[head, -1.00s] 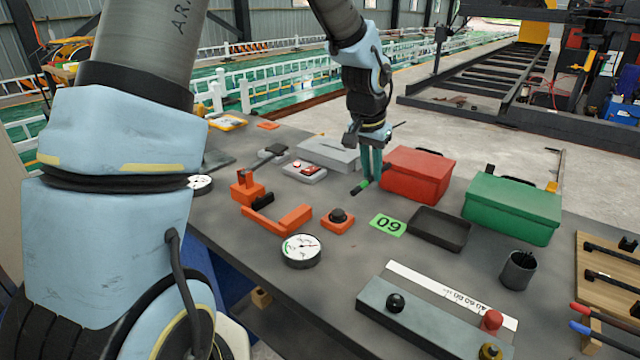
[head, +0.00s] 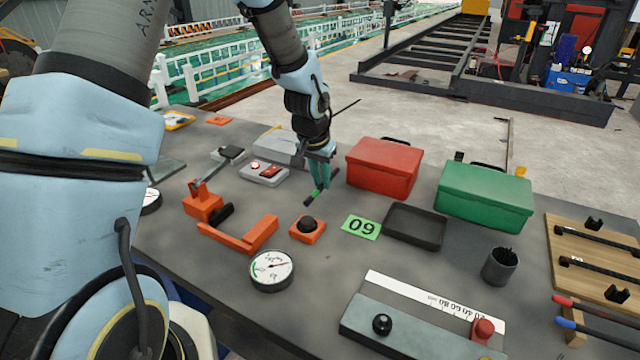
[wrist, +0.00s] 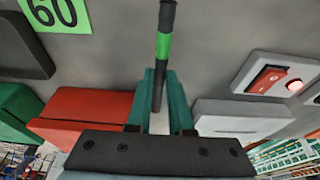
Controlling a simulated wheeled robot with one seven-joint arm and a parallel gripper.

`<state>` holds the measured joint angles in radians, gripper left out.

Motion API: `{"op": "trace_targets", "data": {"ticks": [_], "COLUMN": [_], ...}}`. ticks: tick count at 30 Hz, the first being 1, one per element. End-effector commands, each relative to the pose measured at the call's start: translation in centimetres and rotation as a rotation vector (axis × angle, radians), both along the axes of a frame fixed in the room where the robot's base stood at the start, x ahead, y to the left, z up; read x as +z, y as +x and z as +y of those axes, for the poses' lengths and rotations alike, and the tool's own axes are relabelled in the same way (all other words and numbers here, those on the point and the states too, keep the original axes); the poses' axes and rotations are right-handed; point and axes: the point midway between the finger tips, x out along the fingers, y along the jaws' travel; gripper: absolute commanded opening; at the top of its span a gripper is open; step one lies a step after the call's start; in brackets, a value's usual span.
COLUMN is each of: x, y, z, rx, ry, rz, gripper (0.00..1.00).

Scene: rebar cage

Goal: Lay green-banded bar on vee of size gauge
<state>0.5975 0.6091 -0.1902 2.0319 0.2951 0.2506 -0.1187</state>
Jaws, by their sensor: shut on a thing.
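The green-banded bar (head: 310,199) is a short dark rod with a bright green band. My gripper (head: 321,176) is shut on it and holds it tilted above the table, left of the red box. In the wrist view the bar (wrist: 164,18) runs between the two teal fingers (wrist: 160,100), with its green band beyond the fingertips. A grey block with a white number scale (head: 425,300), a black knob and a red knob lies at the front right. I cannot make out a vee or tell for sure which thing is the size gauge.
The red box (head: 383,168) and green box (head: 485,197) stand right of my gripper. An orange block with a black dome (head: 307,229), an orange bracket (head: 240,236), a dial (head: 271,270) and a green 60 card (head: 361,227) lie nearer. A shallow black tray (head: 414,228) is right of the card.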

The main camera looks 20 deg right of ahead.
Motion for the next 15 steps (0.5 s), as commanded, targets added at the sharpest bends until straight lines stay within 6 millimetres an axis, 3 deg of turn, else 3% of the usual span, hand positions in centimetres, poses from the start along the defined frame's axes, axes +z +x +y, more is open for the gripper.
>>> {"op": "trace_targets", "data": {"ticks": [5,15], "x": [-2.1,-2.6], "y": [0.0,0.0], "z": [0.0,-0.1], "rx": [0.000,0.000], "ry": [0.001,-0.002], "rz": [0.002,-0.001], "gripper": [0.00,0.00]}}
